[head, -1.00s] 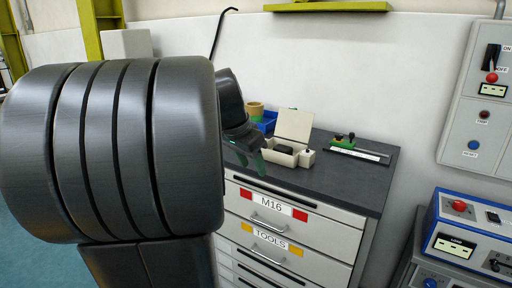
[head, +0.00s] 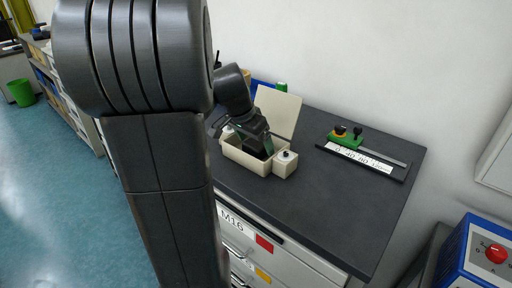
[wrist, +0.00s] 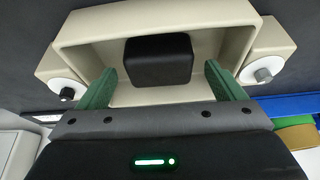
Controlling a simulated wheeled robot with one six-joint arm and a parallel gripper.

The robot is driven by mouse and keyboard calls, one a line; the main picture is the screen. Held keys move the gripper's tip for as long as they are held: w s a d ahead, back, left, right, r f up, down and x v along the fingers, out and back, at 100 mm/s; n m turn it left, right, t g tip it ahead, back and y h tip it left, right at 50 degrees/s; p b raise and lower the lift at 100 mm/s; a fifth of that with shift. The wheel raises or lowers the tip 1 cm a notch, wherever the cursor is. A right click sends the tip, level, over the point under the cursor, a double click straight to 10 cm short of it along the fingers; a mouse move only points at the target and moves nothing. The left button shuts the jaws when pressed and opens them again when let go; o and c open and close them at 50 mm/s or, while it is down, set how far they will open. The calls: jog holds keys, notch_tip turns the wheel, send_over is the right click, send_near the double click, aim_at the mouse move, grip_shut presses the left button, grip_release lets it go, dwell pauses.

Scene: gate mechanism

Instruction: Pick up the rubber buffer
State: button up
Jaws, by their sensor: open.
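The rubber buffer, a black rounded block (wrist: 158,60), sits inside a cream box (wrist: 85,36) in the wrist view. My gripper (wrist: 160,84) is open, with its green fingers to the left and right of the block and gaps on both sides. The fingertips reach over the box opening. In the head view my gripper (head: 258,145) points down into the cream box (head: 240,157) on the dark cabinet top, and it hides the block there. The box's lid (head: 280,110) stands open behind.
A cream side block with a white disc and knob (head: 286,160) stands at the box's right end. A green and black sliding gauge (head: 350,145) lies to the right on the cabinet top (head: 310,200). Blue and tan containers (wrist: 292,120) are close by in the wrist view.

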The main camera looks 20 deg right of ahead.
jog(key=shift+x, duration=0.95)
jog(key=shift+c, duration=0.2)
jog(key=c, duration=1.1)
jog(key=shift+r, duration=0.1)
